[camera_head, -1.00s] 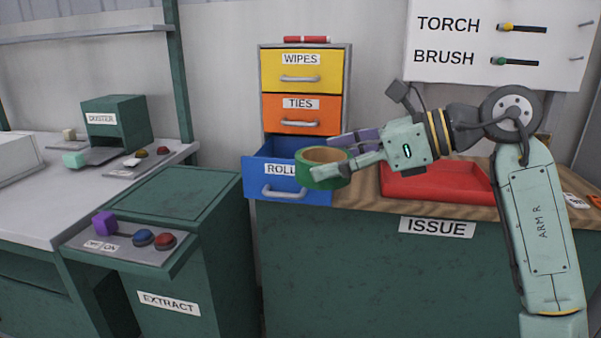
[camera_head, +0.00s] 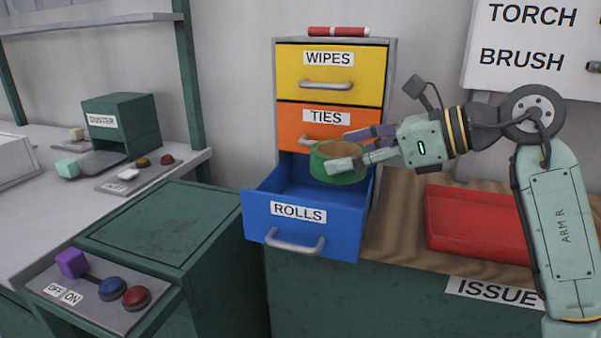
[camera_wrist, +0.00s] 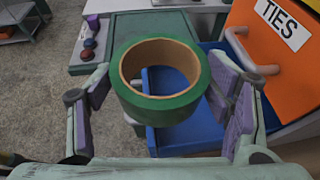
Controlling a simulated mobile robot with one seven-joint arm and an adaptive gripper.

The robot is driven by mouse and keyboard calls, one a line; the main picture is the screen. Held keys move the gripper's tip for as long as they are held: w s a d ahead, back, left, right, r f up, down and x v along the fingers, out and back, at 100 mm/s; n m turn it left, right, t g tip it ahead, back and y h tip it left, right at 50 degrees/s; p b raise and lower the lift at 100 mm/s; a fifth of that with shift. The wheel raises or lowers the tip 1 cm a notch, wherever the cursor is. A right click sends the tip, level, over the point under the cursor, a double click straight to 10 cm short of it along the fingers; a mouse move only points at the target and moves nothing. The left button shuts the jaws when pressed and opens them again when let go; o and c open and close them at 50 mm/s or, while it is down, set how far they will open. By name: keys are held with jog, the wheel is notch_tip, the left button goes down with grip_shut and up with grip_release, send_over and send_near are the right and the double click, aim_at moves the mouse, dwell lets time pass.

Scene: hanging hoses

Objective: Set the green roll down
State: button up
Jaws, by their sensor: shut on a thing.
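The green roll (camera_head: 322,172) is a ring of green tape with a brown core. My gripper (camera_head: 341,150) is shut on it and holds it above the open blue ROLLS drawer (camera_head: 343,238). In the wrist view the roll (camera_wrist: 165,110) sits between my two fingers, its hole facing up and slightly tilted. The drawer's blue interior (camera_wrist: 178,135) shows below it and through its hole. The part of the drawer seen in the head view looks empty. The far finger is partly hidden in the head view.
The orange TIES drawer (camera_head: 296,118) is shut close behind the roll, its handle sticking out. The yellow WIPES drawer (camera_head: 300,62) above is shut. A red tray (camera_head: 475,228) lies on the ISSUE counter to the right. A green cabinet (camera_head: 160,225) with buttons stands left.

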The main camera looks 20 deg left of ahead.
jog(key=w+p+x, duration=0.2)
jog(key=p+x, duration=0.1)
jog(key=x, duration=1)
jog(key=shift+d, duration=0.2)
jog(key=shift+r, duration=0.1)
jog(key=shift+f, duration=0.35)
jog(key=shift+f+b, duration=0.3)
jog(key=shift+b, duration=0.2)
jog(key=o, duration=1.2)
jog(key=shift+r, duration=0.2)
